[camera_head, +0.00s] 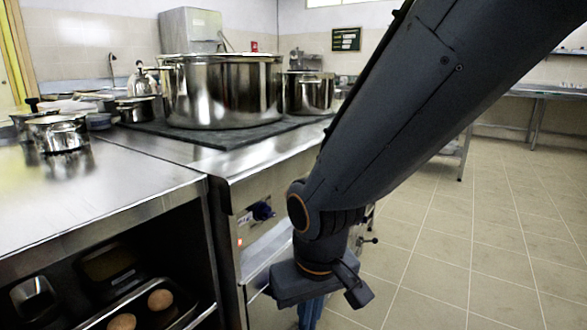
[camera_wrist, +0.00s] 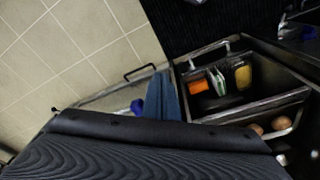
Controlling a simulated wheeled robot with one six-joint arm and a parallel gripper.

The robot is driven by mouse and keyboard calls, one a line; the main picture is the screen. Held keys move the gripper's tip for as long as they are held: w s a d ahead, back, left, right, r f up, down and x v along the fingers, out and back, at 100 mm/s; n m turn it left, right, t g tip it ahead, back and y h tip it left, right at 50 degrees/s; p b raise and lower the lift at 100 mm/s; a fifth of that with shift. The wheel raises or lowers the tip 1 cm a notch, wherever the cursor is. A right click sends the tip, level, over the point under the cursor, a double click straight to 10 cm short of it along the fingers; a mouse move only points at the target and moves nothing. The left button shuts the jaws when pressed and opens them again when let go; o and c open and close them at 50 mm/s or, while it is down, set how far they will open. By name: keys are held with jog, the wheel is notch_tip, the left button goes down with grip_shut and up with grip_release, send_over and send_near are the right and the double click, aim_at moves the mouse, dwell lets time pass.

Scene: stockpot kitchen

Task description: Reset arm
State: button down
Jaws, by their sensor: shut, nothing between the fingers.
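My gripper (camera_head: 320,287) is at the end of my dark arm, low in front of the steel stove unit (camera_head: 270,190) in the head view. It points downward and looks shut, with nothing seen held in it. Its fingertips are hard to make out. In the wrist view a dark ribbed surface fills the bottom and the fingers do not show clearly.
A large stockpot (camera_head: 222,90) and a smaller pot (camera_head: 310,92) stand on the stove top. A small pot (camera_head: 58,133) is on the left counter. A blue cloth (camera_wrist: 161,97) hangs at the unit's front. Tiled floor (camera_head: 450,230) is open on the right.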

jog(key=s+r+n+g, duration=0.1)
jog(key=s+g, duration=0.1)
jog(key=s, duration=0.5)
jog(key=d+r+m+p, duration=0.2)
jog(key=d+r+p, duration=0.6)
jog(key=r+p, duration=0.3)
jog(key=d+r+m+p, duration=0.3)
jog(key=d+r+p, duration=0.5)
jog(key=r+p, duration=0.3)
jog(key=shift+s+d+m+h+p, duration=0.3)
jog(key=shift+s+d+p, duration=0.1)
jog(key=shift+p, duration=1.45)
